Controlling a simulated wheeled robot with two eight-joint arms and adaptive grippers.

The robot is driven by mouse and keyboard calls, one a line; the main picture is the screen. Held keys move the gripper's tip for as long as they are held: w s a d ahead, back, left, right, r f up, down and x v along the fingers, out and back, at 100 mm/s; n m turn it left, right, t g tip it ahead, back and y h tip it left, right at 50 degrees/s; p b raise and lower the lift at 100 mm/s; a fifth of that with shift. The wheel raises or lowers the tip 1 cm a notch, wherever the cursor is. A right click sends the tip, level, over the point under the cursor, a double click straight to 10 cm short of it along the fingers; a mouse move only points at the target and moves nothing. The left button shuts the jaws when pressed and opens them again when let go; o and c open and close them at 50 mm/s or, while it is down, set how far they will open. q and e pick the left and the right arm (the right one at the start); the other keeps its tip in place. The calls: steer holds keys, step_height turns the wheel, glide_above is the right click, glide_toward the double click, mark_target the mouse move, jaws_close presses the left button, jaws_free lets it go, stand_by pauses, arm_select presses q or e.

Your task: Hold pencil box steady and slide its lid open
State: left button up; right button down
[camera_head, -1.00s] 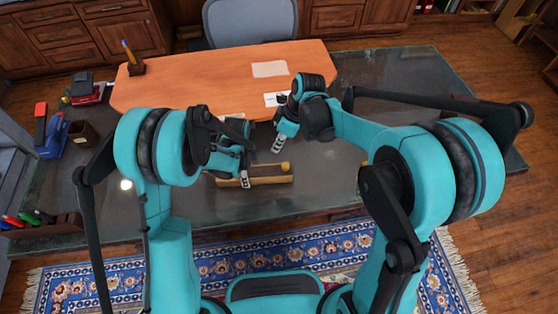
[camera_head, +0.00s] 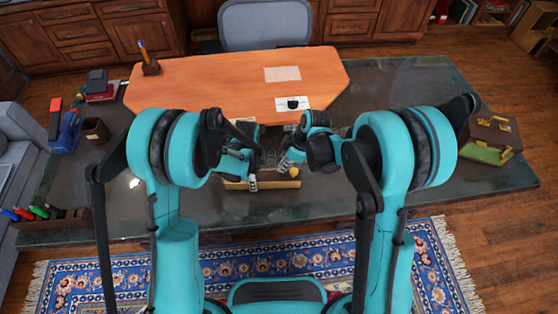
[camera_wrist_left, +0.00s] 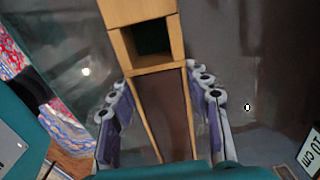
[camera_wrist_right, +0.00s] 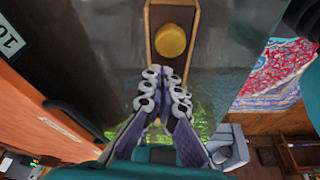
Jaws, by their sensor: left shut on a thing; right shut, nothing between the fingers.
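The wooden pencil box (camera_head: 272,185) lies lengthwise on the dark desk in the head view. My left gripper (camera_head: 252,184) is shut on its left part. In the left wrist view the two fingers stand on either side of the box's long wooden rails (camera_wrist_left: 187,110); beyond them is a dark green opening (camera_wrist_left: 152,38) and a wooden top piece (camera_wrist_left: 135,11). A round yellow knob (camera_head: 294,172) sits at the right part of the box. My right gripper (camera_head: 282,168) is shut and empty beside the knob (camera_wrist_right: 171,40); I cannot tell whether it touches.
A pen holder (camera_head: 95,130) and blue-red item (camera_head: 68,132) stand at the left, a marker tray (camera_head: 50,218) at front left. A brown box (camera_head: 490,135) is at the right. The desk front is clear.

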steer(key=shift+s+d, duration=0.15)
steer(key=shift+d, duration=0.55)
steer(key=d, duration=1.3)
steer(key=shift+d, duration=0.2)
